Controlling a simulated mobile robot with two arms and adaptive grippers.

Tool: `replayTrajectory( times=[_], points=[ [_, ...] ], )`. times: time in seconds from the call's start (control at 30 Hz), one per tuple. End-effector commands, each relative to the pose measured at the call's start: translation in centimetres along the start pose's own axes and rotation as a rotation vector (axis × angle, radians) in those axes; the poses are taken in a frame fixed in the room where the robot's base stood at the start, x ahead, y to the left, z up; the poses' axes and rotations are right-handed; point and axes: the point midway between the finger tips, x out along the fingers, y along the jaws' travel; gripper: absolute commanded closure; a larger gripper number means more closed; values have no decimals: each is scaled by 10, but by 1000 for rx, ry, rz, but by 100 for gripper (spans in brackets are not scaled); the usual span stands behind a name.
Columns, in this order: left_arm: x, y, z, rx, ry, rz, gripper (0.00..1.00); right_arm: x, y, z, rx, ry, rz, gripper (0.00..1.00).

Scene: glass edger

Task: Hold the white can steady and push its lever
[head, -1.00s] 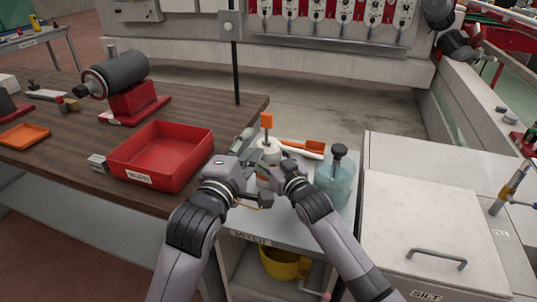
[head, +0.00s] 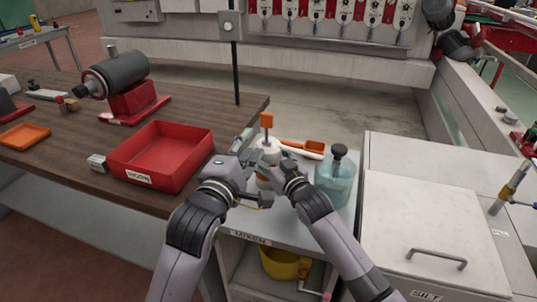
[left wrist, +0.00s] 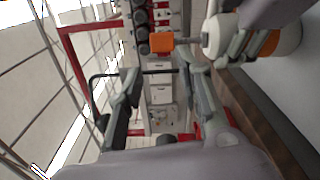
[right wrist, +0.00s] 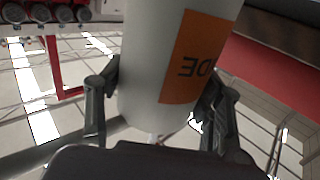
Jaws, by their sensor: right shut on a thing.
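The white can (head: 268,155) stands upright on the small grey cabinet, with its orange lever (head: 267,120) sticking up on top. In the right wrist view the can (right wrist: 150,60) shows its orange label between the fingers. My right gripper (head: 272,167) is shut around the can's body, partly hiding it. My left gripper (head: 249,147) is beside the can on its left, below the lever's orange tip. In the left wrist view its fingers (left wrist: 160,72) are apart and empty, with the orange lever tip (left wrist: 160,42) just beyond them.
A blue bottle with a dark cap (head: 335,178) stands close to the right. An orange-and-white tool (head: 310,147) lies behind the can. A red tray (head: 160,155) is on the wooden bench at left. A grey lidded box (head: 430,220) is at right.

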Motion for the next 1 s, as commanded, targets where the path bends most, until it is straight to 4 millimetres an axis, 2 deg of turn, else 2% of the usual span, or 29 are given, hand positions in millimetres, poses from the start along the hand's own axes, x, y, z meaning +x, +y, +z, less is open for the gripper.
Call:
replayTrajectory(
  times=[0.13, 0.27, 0.47, 0.63, 0.83, 1.0],
  points=[
    [5, -1, 5, 22, -15, -15, 77, 0, 0, 0, -1, -1, 0, 65],
    [23, -3, 25, 112, -74, -68, 86, 0, 0, 0, -1, 0, 0, 65],
    [59, -14, 69, 394, -231, -221, 99, 0, 0, 0, -1, 0, 0, 65],
    [80, -22, 89, 675, -360, -361, 100, 0, 0, 0, -1, 0, 0, 65],
    [94, -20, 85, 1000, -490, -530, 100, 0, 0, 0, 0, 0, 0, 65],
    [97, -1, 64, 1246, -591, -679, 100, 0, 0, 0, 0, -1, 0, 65]
  ],
)
